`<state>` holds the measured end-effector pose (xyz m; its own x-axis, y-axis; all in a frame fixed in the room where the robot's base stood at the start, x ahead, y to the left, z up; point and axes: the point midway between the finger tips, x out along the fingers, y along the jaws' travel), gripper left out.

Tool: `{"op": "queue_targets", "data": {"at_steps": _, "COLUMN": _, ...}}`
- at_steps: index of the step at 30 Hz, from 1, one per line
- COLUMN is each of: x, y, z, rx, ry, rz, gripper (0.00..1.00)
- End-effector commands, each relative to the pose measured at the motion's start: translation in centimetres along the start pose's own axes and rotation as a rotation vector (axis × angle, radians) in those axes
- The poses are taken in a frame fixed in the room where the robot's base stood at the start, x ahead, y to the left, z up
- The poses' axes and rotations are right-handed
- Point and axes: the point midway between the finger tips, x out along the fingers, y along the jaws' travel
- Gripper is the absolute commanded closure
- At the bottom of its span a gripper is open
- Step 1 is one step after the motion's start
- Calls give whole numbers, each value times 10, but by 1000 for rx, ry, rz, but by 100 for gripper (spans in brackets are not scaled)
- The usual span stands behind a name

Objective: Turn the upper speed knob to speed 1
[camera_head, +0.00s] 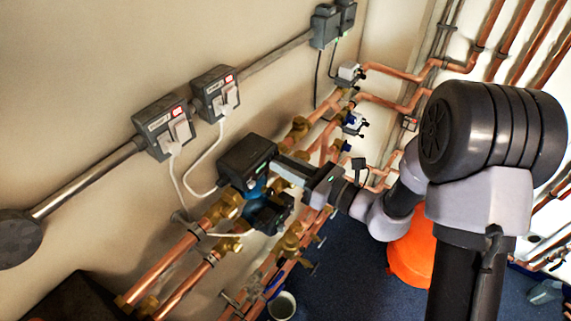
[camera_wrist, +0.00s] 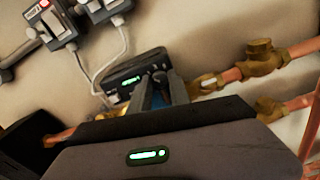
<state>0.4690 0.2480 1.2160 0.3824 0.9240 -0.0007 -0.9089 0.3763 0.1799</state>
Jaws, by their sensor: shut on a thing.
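The upper pump is a dark box (camera_head: 240,163) with a small green display, on the copper pipes left of the middle in the head view. It also shows in the wrist view (camera_wrist: 118,72). My gripper (camera_head: 277,163) reaches in from the right, its fingers against the front of this box. In the wrist view the fingers (camera_wrist: 158,85) are shut at the right part of the box's front. The upper speed knob is hidden between them, so its setting cannot be read. A lower dark pump unit (camera_head: 268,214) sits just below, close to the fingers.
Two grey sockets with white plugs (camera_head: 180,130) are on the wall, their white cables hanging towards the pumps. Copper pipes and brass valves (camera_head: 222,210) surround the pumps. An orange object (camera_head: 410,258) and a pale bucket (camera_head: 282,305) stand on the blue floor.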

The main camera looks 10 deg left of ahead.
Motion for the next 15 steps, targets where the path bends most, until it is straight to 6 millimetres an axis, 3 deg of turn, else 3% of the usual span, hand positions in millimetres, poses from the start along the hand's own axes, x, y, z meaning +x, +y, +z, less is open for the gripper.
{"op": "queue_targets", "data": {"at_steps": 1, "x": 0, "y": 0, "z": 0, "rx": 0, "ry": 1, "rz": 0, "gripper": 75}}
{"op": "queue_targets", "data": {"at_steps": 4, "x": 0, "y": 0, "z": 0, "rx": 0, "ry": 0, "rz": 0, "gripper": 55}}
{"op": "queue_targets", "data": {"at_steps": 15, "x": 0, "y": 0, "z": 0, "rx": 0, "ry": 0, "rz": 0, "gripper": 55}}
